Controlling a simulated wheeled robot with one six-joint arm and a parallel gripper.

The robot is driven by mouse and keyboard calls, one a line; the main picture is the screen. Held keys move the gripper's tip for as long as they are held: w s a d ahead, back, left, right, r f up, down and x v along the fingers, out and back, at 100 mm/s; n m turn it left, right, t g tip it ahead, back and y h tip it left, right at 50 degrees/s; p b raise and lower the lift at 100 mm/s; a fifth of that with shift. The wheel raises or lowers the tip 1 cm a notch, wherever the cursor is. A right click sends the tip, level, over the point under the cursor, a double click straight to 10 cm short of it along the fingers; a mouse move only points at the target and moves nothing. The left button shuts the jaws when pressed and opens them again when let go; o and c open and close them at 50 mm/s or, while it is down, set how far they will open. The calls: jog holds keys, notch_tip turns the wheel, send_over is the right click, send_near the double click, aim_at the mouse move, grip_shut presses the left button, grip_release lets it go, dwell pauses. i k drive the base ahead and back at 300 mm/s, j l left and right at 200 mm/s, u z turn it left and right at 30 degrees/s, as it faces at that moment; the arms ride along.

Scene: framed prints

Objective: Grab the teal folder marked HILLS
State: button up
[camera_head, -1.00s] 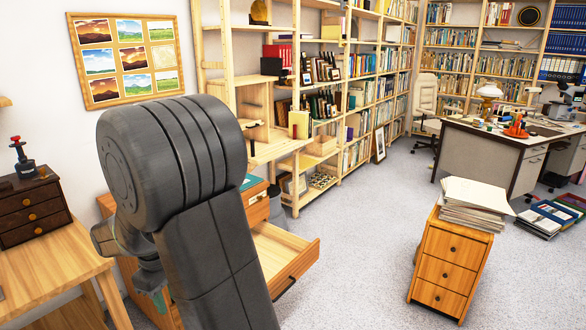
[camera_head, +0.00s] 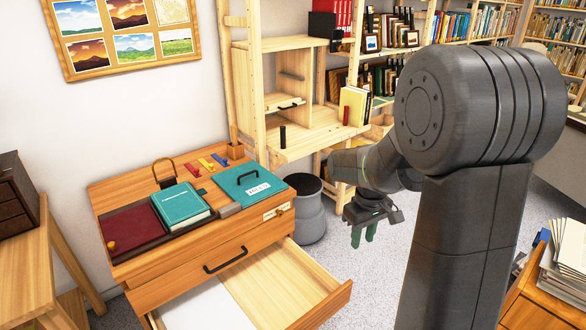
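A teal folder (camera_head: 243,181) lies flat on the right part of the wooden cabinet top. It has a dark handle and a white label (camera_head: 259,188) whose writing is too small to read surely. A thicker teal book (camera_head: 181,205) lies to its left. My gripper (camera_head: 363,236) hangs to the right of the cabinet, apart from the folder, with its green fingers pointing down. The fingers show a gap between them and nothing in it.
The cabinet's drawer (camera_head: 325,303) stands pulled out in front. A dark red board (camera_head: 130,229) and small coloured pieces share the cabinet top. A grey bin (camera_head: 311,218) stands between cabinet and gripper. Wooden shelves (camera_head: 300,135) rise behind.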

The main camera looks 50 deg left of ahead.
aim_at(249, 183)
jog(key=i+j+u, duration=0.1)
jog(key=i+u, duration=0.3)
jog(key=i, duration=0.2)
jog(key=i+u, duration=0.4)
jog(key=i, duration=0.2)
jog(key=i+l+u, duration=0.4)
jog(key=i, duration=0.15)
jog(key=i+j+u, duration=0.1)
jog(key=i+u, duration=0.65)
jog(key=u, duration=0.15)
jog(key=i+l+u, duration=0.1)
jog(key=i+u, duration=0.35)
jog(key=i+l+u, duration=0.3)
jog(key=u, duration=0.2)
jog(key=i+l+u, duration=0.3)
jog(key=i+j, duration=0.05)
jog(key=j, duration=0.05)
